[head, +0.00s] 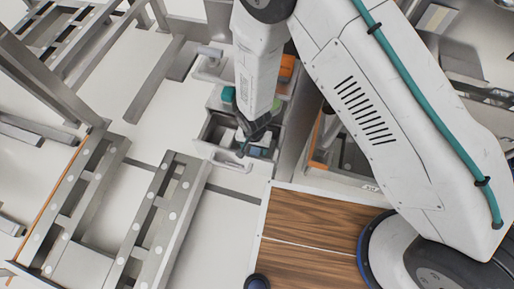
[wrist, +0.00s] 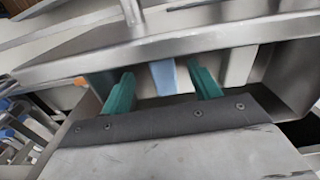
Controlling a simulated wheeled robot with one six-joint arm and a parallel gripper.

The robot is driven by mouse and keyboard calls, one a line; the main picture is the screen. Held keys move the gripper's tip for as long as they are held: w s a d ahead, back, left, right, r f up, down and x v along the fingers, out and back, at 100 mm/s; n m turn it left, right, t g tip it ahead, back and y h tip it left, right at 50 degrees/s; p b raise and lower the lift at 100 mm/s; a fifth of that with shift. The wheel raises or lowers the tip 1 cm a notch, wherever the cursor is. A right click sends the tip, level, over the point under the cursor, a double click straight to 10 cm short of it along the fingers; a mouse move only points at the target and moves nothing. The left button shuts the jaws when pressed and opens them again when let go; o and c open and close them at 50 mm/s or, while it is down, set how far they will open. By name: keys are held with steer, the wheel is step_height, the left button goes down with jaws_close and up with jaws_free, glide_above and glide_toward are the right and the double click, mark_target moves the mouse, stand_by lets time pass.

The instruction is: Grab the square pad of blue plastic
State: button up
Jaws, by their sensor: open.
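A pale blue piece (wrist: 164,78), which looks like the blue plastic pad, shows in the wrist view between my fingers, beyond the dark gripper body. Only part of it is visible, so I cannot tell its full shape. My gripper (wrist: 160,76) has two teal fingers, set apart with one on each side of the blue piece. I cannot tell whether either finger touches it. In the head view my gripper (head: 244,148) points down into a grey bin (head: 216,154), and my arm hides part of the inside.
The bin's metal rim (wrist: 200,42) crosses the wrist view close beyond the fingers. Another bin with an orange edge (head: 318,155) stands to the right in the head view. Metal frames (head: 160,225) lie to the left, and a wooden board (head: 310,235) is in front.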

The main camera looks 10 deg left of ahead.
mark_target(254, 153)
step_height(254, 153, down, 5)
steer(key=shift+s+r, duration=0.1)
steer(key=shift+r, duration=0.1)
steer(key=shift+c, duration=0.3)
steer(key=c, duration=1)
steer(key=shift+r, duration=0.1)
